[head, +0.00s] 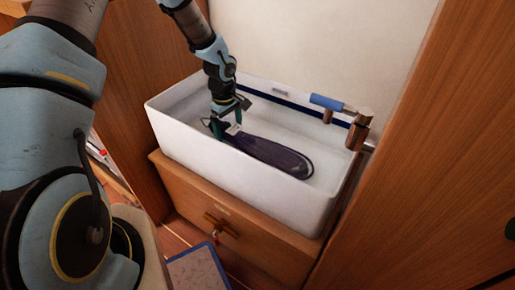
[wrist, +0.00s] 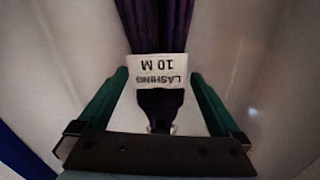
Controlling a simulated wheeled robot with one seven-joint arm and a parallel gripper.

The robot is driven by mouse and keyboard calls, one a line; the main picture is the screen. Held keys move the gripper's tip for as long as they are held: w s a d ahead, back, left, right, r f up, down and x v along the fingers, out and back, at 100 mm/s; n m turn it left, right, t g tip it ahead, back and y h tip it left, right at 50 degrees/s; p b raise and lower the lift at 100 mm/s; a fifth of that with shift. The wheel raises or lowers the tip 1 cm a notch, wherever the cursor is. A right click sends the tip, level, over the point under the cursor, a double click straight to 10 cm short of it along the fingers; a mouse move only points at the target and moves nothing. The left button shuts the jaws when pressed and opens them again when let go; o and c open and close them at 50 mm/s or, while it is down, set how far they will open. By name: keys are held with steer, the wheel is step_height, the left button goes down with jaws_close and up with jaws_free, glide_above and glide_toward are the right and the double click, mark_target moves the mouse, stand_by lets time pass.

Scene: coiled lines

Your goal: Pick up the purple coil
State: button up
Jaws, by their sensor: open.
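The purple coil (head: 270,154) lies long and flat inside a white basin (head: 208,148), stretching from under my gripper toward the right. In the wrist view the purple coil (wrist: 158,20) runs up from between the fingers, and a white tag (wrist: 158,68) on it reads "LASHING 10 M". My gripper (head: 224,128) is down in the basin at the coil's left end. In the wrist view my gripper (wrist: 158,85) is open, with one green finger on each side of the coil's narrow tagged end. Both fingers look apart from the coil.
The basin stands on a wooden cabinet with a drawer (head: 225,226). A tap with a blue handle (head: 328,103) stands at the basin's back right. Wooden panels (head: 425,150) rise on both sides. A blue-edged flat item (head: 198,270) lies on the floor in front.

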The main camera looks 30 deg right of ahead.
steer(key=shift+f, duration=0.2)
jaws_close()
stand_by(0.7)
